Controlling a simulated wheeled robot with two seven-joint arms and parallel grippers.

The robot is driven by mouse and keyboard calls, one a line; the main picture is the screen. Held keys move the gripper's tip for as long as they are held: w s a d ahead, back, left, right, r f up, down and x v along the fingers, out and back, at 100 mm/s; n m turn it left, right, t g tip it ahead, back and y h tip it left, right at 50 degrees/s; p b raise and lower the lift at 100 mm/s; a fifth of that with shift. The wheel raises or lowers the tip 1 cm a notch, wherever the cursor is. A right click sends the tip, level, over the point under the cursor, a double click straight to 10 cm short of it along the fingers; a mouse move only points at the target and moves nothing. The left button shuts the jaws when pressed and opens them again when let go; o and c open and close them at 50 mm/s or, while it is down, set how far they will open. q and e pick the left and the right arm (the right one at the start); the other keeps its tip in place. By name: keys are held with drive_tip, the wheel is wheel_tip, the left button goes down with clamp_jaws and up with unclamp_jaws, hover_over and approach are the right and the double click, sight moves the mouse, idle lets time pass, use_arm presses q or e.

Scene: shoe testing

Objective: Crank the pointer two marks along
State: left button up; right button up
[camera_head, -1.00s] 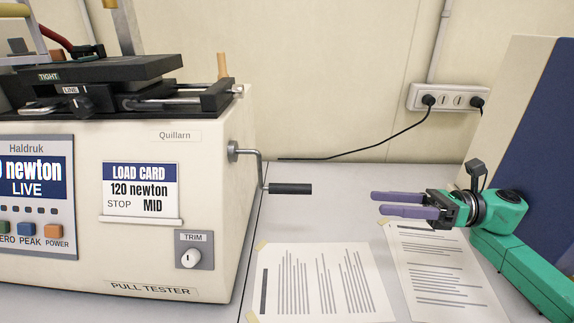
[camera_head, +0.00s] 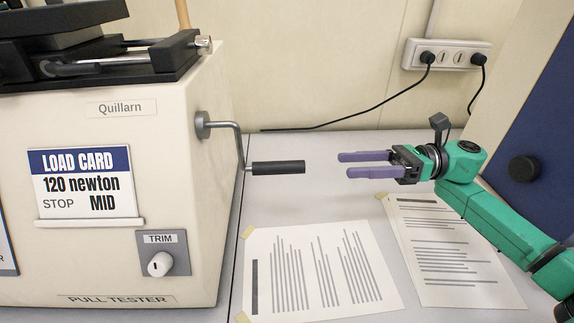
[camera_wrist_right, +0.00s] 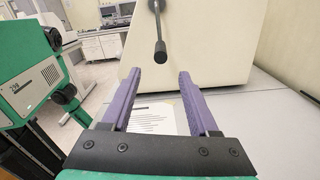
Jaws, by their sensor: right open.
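The cream pull tester (camera_head: 190,240) stands at the left in the head view. Its metal crank (camera_head: 238,150) comes out of the right side and ends in a black handle (camera_head: 278,168) that points right. My right gripper (camera_head: 342,165) is open and empty, to the right of the handle and apart from it, fingers pointing at it. In the right wrist view the black handle (camera_wrist_right: 160,50) shows end-on, beyond the open fingers (camera_wrist_right: 157,78) and between them. The pointer cannot be made out. My left gripper is not in view.
A load card (camera_head: 88,185) reads "120 newton, STOP MID". A TRIM knob (camera_head: 160,264) sits below it. Printed sheets (camera_head: 315,270) lie on the grey table under my right arm. A socket strip (camera_head: 446,57) with a black cable is on the back wall. A blue panel (camera_head: 540,120) stands at the right.

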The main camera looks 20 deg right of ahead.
sight(290, 164)
drive_tip(key=w+a+p, duration=0.1)
drive_tip(key=a, duration=0.3)
drive_tip(key=a+p, duration=0.2)
drive_tip(key=a, duration=0.2)
drive_tip(key=w+a+p, duration=0.1)
drive_tip(key=a+p, duration=0.1)
drive_tip(key=a, duration=0.2)
drive_tip(key=shift+w+r, duration=0.25)
drive_tip(key=shift+w, duration=0.05)
drive_tip(key=shift+w+a+f, duration=0.1)
drive_tip(key=shift+a+f, duration=0.1)
drive_tip(key=shift+a, duration=0.15)
clamp_jaws()
